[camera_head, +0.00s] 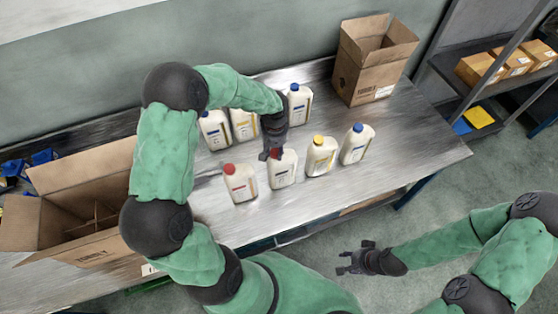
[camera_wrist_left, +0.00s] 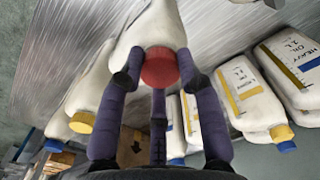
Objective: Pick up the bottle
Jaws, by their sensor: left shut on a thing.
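Several white bottles with coloured caps stand on a metal table (camera_head: 410,150). My left gripper (camera_head: 271,152) is over a red-capped bottle (camera_head: 283,172) in the front row, coming down from above. In the left wrist view, the fingers of my left gripper (camera_wrist_left: 160,80) are shut around the neck and red cap of this bottle (camera_wrist_left: 158,32). In the head view the gripper hides part of the cap. The bottle looks upright and I cannot tell whether it touches the table. My right gripper (camera_head: 352,262) is empty, with fingers apart, over the floor in front of the table.
Another red-capped bottle (camera_head: 240,183) stands close on the left, a yellow-capped bottle (camera_head: 320,157) on the right, then a blue-capped bottle (camera_head: 356,145). More bottles stand behind. An open divided box (camera_head: 100,245) is at the left, another open box (camera_head: 360,75) at the back right.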

